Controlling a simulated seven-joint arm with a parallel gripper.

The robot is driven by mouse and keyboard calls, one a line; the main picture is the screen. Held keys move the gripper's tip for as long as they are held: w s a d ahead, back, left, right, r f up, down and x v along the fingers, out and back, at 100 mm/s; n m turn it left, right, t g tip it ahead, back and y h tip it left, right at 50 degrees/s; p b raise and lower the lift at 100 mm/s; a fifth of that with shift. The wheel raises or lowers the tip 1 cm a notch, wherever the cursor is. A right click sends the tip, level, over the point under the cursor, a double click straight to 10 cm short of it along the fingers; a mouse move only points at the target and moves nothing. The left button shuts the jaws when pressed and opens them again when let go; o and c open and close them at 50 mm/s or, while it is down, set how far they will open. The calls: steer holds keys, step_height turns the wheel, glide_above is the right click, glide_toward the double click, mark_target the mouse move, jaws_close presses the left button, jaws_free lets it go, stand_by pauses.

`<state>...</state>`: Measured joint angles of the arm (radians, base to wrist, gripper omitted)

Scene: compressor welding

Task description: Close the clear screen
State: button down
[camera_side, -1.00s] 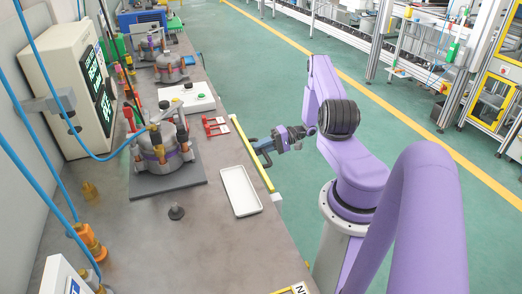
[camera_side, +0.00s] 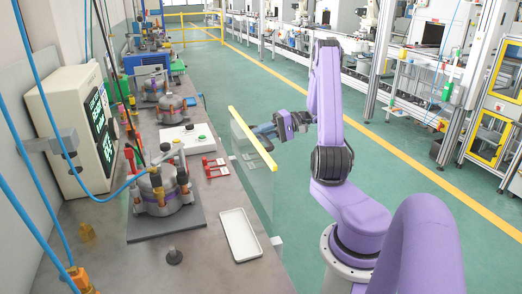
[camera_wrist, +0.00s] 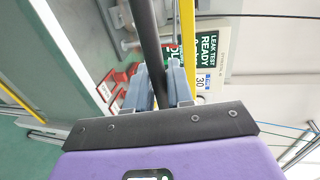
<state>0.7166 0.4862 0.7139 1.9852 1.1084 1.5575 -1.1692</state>
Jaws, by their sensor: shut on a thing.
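The clear screen (camera_side: 258,175) is a see-through panel with a yellow strip (camera_side: 252,138) along its top edge. It stands along the table's aisle-side edge, its top raised above the table surface. My gripper (camera_side: 264,130) is at the yellow strip on the aisle side. In the wrist view, my blue-grey fingers (camera_wrist: 164,88) are shut around a dark round bar, the screen's handle (camera_wrist: 148,35). The yellow strip (camera_wrist: 188,45) runs close beside the bar. The transparent panel is faint, so its exact outline is hard to tell.
A compressor (camera_side: 160,188) stands on a dark plate on the table. A leak test unit (camera_side: 75,130) stands behind. The green aisle floor is clear.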

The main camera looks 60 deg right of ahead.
steer(key=shift+r, duration=0.95)
steer(key=c, duration=1.2)
jaws_free()
steer(key=shift+o, duration=0.2)
steer(key=shift+f, duration=0.1)
steer(key=v, duration=1.7)
steer(key=shift+s+d, duration=0.25)
